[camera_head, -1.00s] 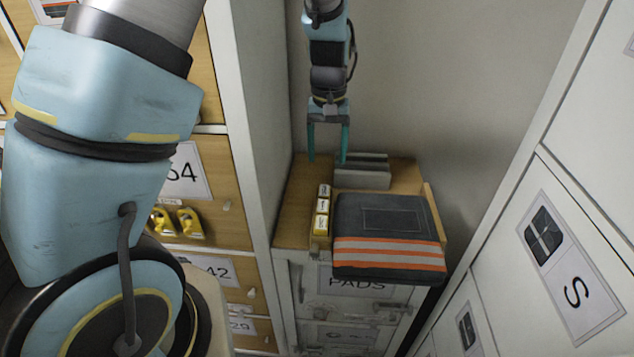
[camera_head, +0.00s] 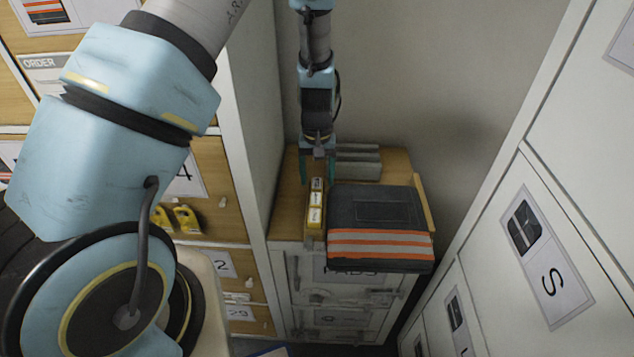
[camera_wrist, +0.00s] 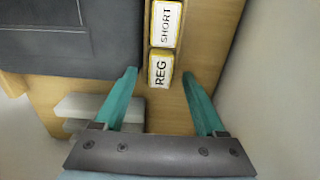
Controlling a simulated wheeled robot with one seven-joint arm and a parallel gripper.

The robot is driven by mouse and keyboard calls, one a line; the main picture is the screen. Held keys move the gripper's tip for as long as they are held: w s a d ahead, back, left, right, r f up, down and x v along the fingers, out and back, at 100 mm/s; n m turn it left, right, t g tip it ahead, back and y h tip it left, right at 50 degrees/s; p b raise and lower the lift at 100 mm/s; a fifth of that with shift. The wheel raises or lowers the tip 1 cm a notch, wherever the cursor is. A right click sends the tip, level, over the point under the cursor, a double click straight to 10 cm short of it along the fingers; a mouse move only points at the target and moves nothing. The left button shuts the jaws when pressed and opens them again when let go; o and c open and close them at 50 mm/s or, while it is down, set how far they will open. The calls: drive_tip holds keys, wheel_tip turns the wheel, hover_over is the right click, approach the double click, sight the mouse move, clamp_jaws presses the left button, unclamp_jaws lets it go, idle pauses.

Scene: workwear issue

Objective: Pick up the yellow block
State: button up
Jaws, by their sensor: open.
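Several yellow blocks with white labels stand in a row in a narrow wooden holder on the cabinet top. In the wrist view the nearest yellow block (camera_wrist: 160,73) reads REG, and the one beyond it (camera_wrist: 166,24) reads SHORT. In the head view the row's far block (camera_head: 316,184) is by my gripper (camera_head: 317,178), and the front block (camera_head: 314,217) is nearer the cabinet's front. My gripper (camera_wrist: 160,76) is open and empty, its teal fingertips to either side of the REG block's near end. I cannot tell the height gap between them.
A dark folded garment with orange and pale stripes (camera_head: 380,222) lies right beside the blocks. Grey pads (camera_head: 358,165) sit behind it. A white wall panel (camera_head: 252,130) rises close on the left. Bare wooden top (camera_head: 288,205) lies left of the row.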

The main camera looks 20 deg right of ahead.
drive_tip(key=shift+f, duration=0.3)
clamp_jaws()
idle(0.5)
